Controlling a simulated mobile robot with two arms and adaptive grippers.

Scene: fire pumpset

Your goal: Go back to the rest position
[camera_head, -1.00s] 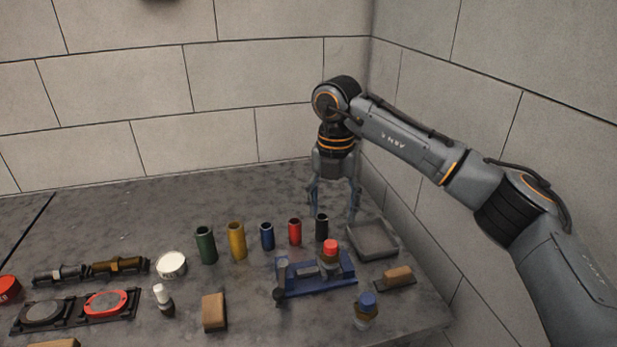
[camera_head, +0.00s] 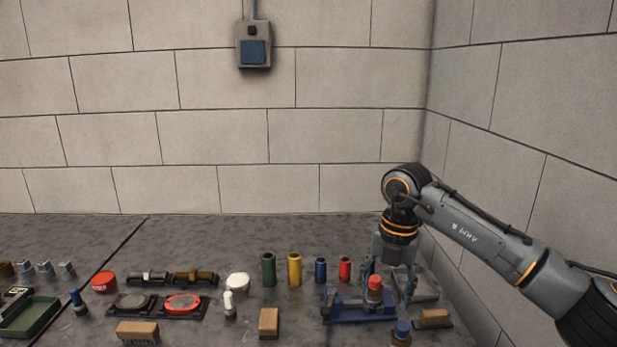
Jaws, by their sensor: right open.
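My right gripper (camera_head: 389,288) hangs pointing down at the right end of the grey table (camera_head: 190,238). Its two fingers are spread apart, and I see nothing held between them. It is behind the blue fixture (camera_head: 345,312) and the bottle with the red cap (camera_head: 375,291), which partly overlaps it in the picture. I cannot tell the height of the fingertips above the table. My left gripper is not in view.
Green (camera_head: 268,269), yellow (camera_head: 295,269), blue (camera_head: 320,269) and red (camera_head: 345,268) cylinders stand left of the gripper. A blue-capped bottle (camera_head: 401,333) and a wooden block (camera_head: 434,317) are in front. The right wall (camera_head: 540,190) is close to my arm. The table's back left is clear.

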